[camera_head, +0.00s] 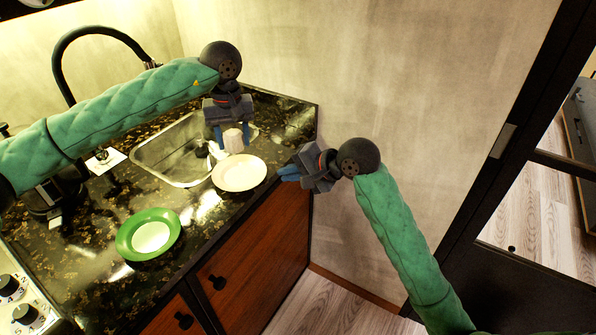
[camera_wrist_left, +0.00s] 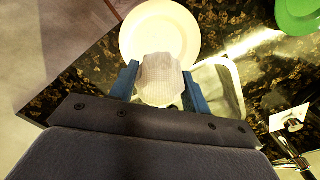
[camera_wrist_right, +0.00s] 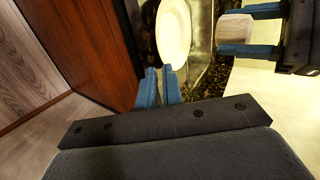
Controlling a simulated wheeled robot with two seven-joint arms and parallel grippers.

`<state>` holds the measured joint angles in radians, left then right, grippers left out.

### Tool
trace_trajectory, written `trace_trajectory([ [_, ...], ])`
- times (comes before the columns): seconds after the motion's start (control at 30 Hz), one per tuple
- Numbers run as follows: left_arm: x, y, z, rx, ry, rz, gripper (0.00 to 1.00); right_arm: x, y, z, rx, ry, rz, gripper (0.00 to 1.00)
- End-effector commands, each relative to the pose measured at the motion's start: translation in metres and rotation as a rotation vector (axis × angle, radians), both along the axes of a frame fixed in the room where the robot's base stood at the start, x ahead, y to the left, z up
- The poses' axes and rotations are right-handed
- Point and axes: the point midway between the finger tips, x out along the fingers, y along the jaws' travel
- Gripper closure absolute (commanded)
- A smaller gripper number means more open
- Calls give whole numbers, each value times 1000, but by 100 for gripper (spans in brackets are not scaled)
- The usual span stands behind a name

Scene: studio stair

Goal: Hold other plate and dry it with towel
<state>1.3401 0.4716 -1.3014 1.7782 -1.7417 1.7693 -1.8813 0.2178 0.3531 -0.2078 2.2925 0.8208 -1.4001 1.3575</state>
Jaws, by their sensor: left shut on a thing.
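A white plate (camera_head: 239,173) lies on the counter at the sink's front right corner; it also shows in the left wrist view (camera_wrist_left: 160,28) and the right wrist view (camera_wrist_right: 173,30). A whitish, bunched towel (camera_head: 232,141) is in my left gripper (camera_head: 229,133), shut on it just above the plate's far side. The towel covers part of the plate in the left wrist view (camera_wrist_left: 161,78). My right gripper (camera_head: 284,174) is empty, its fingers a small gap apart, just right of the plate's rim. A green-rimmed plate (camera_head: 126,245) lies on the near counter.
The metal sink (camera_head: 150,160) lies behind the white plate, with a black faucet (camera_head: 85,33) at the back. A wall (camera_head: 400,90) stands close on the right. Red-brown cabinets (camera_head: 262,255) are under the counter edge. Stove knobs (camera_head: 15,300) are at the lower left.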

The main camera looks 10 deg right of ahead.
Motion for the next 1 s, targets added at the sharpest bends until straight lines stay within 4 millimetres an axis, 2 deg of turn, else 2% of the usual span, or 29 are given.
trace_trajectory([
  [0.3, 0, 0, 0, 0, 0, 0, 79, 28, 32, -28, 0, 1, 1, 92],
  [0.5, 0, 0, 0, 0, 0, 0, 79, 41, 47, -41, -1, 0, 1, 92],
  [1.0, 0, 0, 0, 0, 0, 0, 79, 47, 55, -48, -2, -1, 1, 94],
])
